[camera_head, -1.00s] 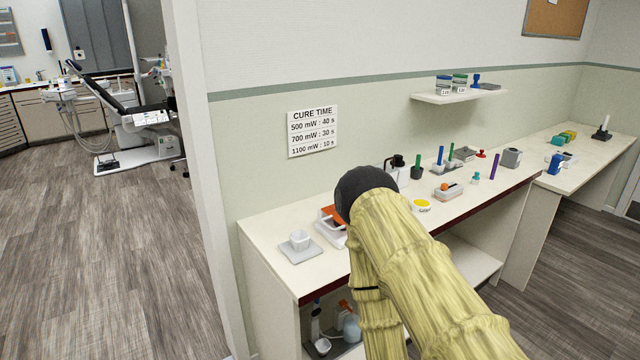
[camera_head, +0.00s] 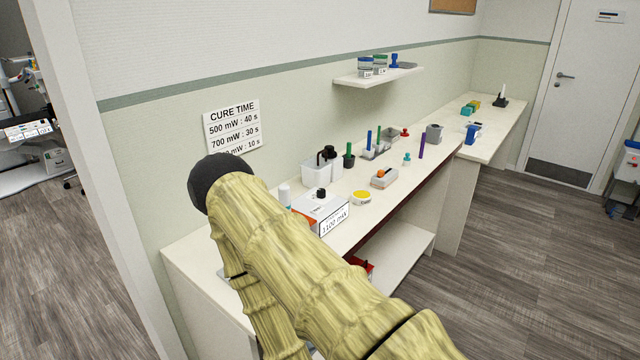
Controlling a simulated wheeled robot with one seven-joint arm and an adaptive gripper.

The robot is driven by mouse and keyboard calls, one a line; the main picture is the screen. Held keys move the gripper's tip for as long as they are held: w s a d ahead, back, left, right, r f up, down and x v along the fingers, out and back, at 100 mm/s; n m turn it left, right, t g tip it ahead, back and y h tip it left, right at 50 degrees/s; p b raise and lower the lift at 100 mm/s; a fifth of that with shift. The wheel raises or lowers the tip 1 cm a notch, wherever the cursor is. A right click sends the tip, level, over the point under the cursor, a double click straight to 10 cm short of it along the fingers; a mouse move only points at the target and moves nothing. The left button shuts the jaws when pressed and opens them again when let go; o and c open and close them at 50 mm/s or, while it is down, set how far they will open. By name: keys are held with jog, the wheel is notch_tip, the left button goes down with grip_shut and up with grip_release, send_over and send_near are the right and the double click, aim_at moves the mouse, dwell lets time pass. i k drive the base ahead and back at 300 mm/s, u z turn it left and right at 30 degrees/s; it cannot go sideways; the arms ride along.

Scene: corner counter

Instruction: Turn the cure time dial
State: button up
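A white box (camera_head: 322,207) with a "1100 mW" label on its front stands on the counter, just right of my arm. A small black knob (camera_head: 320,193) sits on its top; I cannot tell whether this is the cure time dial or how it is set. Part of the box's left side is behind my yellow-sleeved arm. A wall sign (camera_head: 232,122) reads "CURE TIME", with 500 mW : 40 s, 700 mW : 30 s and a lowest line ending in 10 s, partly covered by my arm's dark joint. My gripper is not in view.
The counter (camera_head: 190,258) runs back to the right. A small shelf (camera_head: 376,77) hangs above. Open floor lies to the right.

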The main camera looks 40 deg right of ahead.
aim_at(321, 192)
jog(key=z, duration=0.45)
jog(key=i, duration=0.55)
jog(key=z, duration=0.65)
